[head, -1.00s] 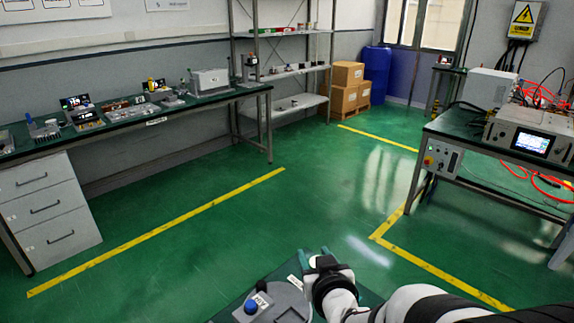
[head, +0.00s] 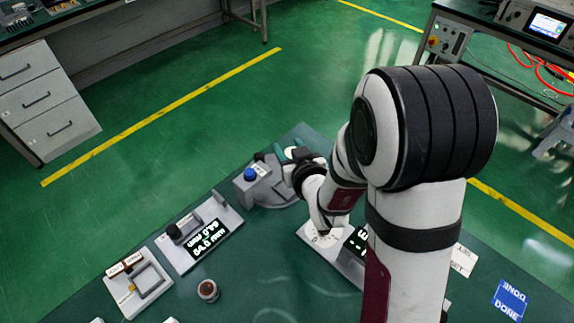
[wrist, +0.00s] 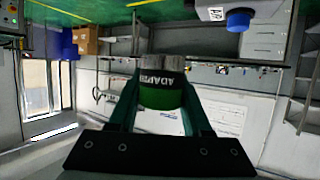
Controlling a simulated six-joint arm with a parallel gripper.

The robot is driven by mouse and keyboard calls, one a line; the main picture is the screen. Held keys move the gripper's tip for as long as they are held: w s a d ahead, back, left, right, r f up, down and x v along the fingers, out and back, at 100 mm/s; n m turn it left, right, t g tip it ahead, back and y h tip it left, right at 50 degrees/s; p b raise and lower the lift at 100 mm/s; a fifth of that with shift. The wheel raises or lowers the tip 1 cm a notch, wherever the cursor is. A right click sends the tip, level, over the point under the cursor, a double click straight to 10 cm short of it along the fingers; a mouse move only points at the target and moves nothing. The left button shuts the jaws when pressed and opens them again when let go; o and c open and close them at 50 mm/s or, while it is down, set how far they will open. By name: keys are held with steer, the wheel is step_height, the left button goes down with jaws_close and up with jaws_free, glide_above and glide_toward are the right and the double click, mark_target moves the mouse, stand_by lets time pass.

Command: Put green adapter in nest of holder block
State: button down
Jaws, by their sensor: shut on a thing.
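My gripper (wrist: 158,112) is shut on the green adapter (wrist: 160,97), seen close up in the wrist view. The adapter is a round green piece with a black band lettered "ADAP…" and a metallic end. It sits between my two green fingers. In the head view my gripper (head: 289,152) is small, at the far edge of the bench, beside a grey fixture with a blue knob (head: 265,186). A pale end of the adapter shows between the fingertips there. I cannot tell for sure which object is the holder block, and no nest is clearly visible.
A white block with a square frame (head: 139,288) stands at the front left of the bench. Beside it are a grey unit with a lit display (head: 199,232) and a small brown round part (head: 208,290). My arm hides part of another display unit (head: 330,240).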

step_height(320, 180, down, 14)
steer(key=shift+r, duration=0.25)
steer(key=shift+r+x, duration=0.15)
steer(key=shift+x, duration=0.9)
steer(key=shift+r+x, duration=0.15)
steer(key=shift+x, duration=0.85)
steer(key=shift+w, duration=0.15)
steer(key=shift+f, duration=0.2)
steer(key=shift+c, duration=1.7)
jaws_free()
steer(key=shift+o, duration=0.5)
steer(key=v, duration=0.7)
steer(key=shift+s+r, duration=0.1)
steer(key=shift+s, duration=0.15)
